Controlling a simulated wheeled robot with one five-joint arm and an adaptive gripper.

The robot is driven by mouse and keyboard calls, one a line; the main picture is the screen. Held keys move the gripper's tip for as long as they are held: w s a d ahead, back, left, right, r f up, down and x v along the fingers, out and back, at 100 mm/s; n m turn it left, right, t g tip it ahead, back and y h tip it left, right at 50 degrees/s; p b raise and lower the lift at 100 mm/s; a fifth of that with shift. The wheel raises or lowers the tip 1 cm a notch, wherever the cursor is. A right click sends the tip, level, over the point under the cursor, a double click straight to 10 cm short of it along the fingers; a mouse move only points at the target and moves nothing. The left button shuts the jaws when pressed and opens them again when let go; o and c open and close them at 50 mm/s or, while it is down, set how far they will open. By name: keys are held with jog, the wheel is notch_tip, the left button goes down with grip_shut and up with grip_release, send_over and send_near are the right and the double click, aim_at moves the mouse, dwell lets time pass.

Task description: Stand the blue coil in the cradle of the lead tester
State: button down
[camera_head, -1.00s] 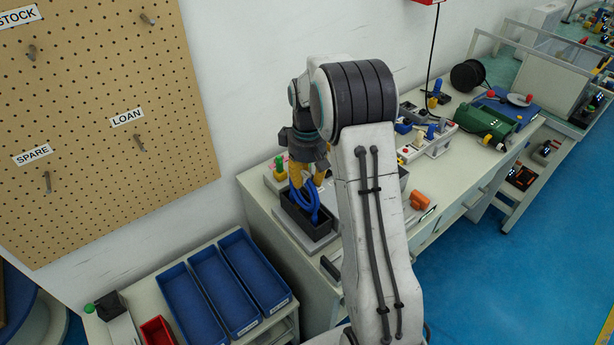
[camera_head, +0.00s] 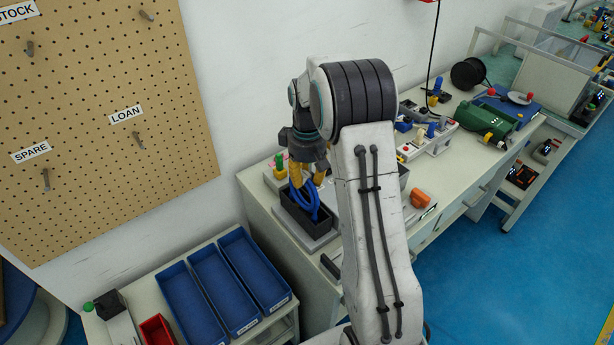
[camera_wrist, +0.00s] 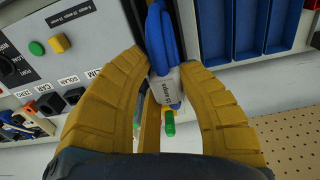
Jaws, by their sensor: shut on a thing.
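My gripper (camera_head: 308,174), with yellow fingers, is shut on the blue coil (camera_head: 304,204) near its upper end. The coil hangs in loops below the fingers. Its lower end is at the black open-topped cradle (camera_head: 292,214) on the lead tester (camera_head: 312,242) and seems to reach inside its walls; whether it touches the bottom is hidden. In the wrist view the fingers (camera_wrist: 168,88) close around the coil's pale, printed band, and the blue strands (camera_wrist: 162,36) run away toward the cradle. The tester's grey panel (camera_wrist: 72,62) shows green and yellow buttons at left.
Several blue bins (camera_head: 222,285) and a red bin (camera_head: 157,330) stand on the lower bench at front left. A pegboard (camera_head: 100,110) hangs on the wall. An orange item (camera_head: 420,198) and a green machine (camera_head: 487,119) are on the bench to the right.

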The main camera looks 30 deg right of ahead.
jog(key=c, duration=0.9)
grip_release()
jog(key=shift+o, duration=0.2)
notch_tip(320, 180, up, 12)
